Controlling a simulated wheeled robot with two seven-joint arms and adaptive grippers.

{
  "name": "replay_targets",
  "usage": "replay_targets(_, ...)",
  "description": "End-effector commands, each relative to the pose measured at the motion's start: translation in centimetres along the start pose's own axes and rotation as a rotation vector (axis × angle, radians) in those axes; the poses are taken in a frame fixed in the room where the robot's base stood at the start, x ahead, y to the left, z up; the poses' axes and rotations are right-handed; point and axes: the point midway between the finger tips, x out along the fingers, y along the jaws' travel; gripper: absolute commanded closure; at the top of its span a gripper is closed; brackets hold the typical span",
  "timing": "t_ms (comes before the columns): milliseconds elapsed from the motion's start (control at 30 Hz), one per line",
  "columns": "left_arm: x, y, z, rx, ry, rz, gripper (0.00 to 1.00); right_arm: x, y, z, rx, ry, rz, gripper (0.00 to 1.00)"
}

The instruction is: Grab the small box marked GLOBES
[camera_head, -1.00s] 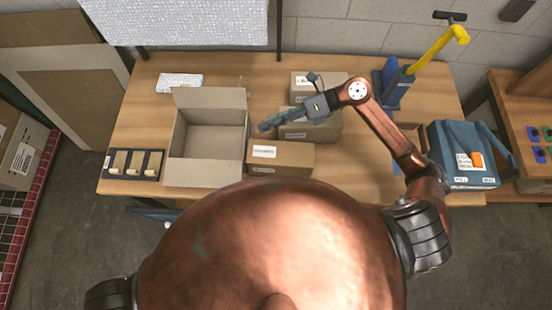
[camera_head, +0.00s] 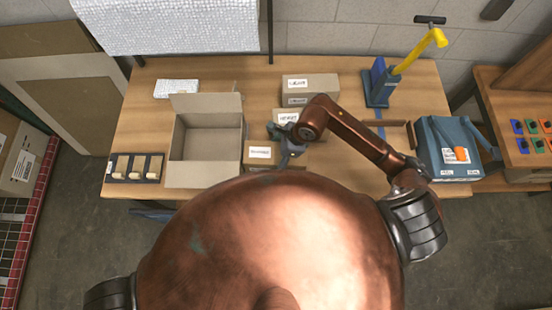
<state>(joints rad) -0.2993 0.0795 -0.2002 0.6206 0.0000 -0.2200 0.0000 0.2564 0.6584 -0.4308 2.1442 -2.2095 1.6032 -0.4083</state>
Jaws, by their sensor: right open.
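Three closed cardboard boxes with white labels stand in a row right of the open carton. The front box (camera_head: 260,153) is partly covered by my right gripper. The middle box (camera_head: 284,116) is partly covered by my right arm. The back box (camera_head: 310,88) is clear of it. The label print is too small to read surely, so I cannot tell which is marked GLOBES. My right gripper (camera_head: 284,158) is open and points down at the right part of the front box; whether it touches is unclear. My left gripper is not in view.
An open, empty-looking carton (camera_head: 205,174) stands left of the boxes. A dark tray with pale pieces (camera_head: 134,168) lies at the table's left. A blue stand with a yellow-handled tool (camera_head: 380,84) and a blue bag (camera_head: 450,150) are at the right.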

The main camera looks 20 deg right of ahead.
Motion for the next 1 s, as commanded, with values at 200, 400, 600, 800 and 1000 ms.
replay_targets(200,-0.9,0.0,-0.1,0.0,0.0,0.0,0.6,3.1,-0.1,0.3,0.004,-0.002,0.004,0.15)
replay_targets(400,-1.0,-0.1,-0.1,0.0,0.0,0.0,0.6,4.7,-0.2,0.2,0.002,-0.001,0.001,0.15)
replay_targets(600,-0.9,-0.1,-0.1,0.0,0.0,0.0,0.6,4.7,-0.2,0.2,0.002,-0.001,0.0,0.15)
replay_targets(800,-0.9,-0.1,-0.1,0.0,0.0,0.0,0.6,4.7,-0.2,0.2,0.002,-0.001,0.0,0.28)
replay_targets(1000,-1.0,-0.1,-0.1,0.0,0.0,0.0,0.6,4.7,-0.2,0.2,0.002,-0.001,0.001,0.42)
